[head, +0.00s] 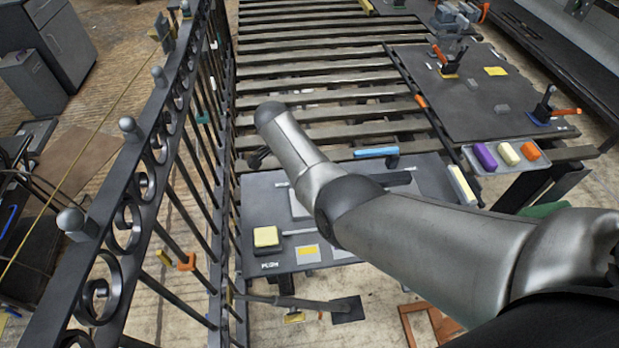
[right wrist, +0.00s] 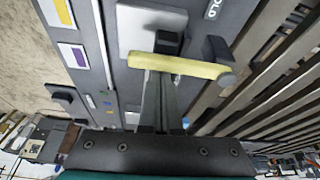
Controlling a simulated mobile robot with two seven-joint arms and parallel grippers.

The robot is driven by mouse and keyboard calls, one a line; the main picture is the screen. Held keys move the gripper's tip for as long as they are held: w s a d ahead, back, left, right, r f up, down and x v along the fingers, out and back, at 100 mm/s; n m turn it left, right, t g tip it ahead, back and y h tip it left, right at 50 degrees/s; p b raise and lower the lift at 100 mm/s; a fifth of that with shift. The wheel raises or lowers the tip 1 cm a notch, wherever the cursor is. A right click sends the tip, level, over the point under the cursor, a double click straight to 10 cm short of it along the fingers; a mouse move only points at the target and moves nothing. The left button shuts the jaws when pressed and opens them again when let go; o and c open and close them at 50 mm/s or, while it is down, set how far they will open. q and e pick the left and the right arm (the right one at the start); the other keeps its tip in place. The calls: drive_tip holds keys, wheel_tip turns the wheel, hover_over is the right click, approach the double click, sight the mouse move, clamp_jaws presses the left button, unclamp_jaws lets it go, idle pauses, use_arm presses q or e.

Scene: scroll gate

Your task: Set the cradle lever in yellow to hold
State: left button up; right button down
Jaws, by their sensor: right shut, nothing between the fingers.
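The yellow lever (right wrist: 185,67) lies across the middle of the right wrist view as a pale yellow bar with a grey rounded right end. A dark hub (right wrist: 168,42) on a light plate (right wrist: 130,22) is just above it. A dark block (right wrist: 216,48) stands near its right end, below a partly cut-off white label (right wrist: 212,9) reading "OLD". My right gripper (right wrist: 160,92) is shut and empty, its fingertips at the bar's lower edge; whether they touch is unclear. In the head view my right arm hides this gripper. My left gripper is not in view.
The head view shows a dark panel (head: 262,204) with a yellow block (head: 267,237), and a blue handle (head: 376,152). A black railing (head: 125,270) runs along the left. A tray (head: 480,166) of coloured blocks stands right. Yellow (right wrist: 63,12) and purple (right wrist: 74,55) labels show in the wrist view.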

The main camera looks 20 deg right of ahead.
idle(0.5)
drive_tip(key=p+v, duration=0.1)
drive_tip(key=v, duration=1.4)
drive_tip(key=shift+p, duration=0.3)
drive_tip(key=shift+r, duration=0.1)
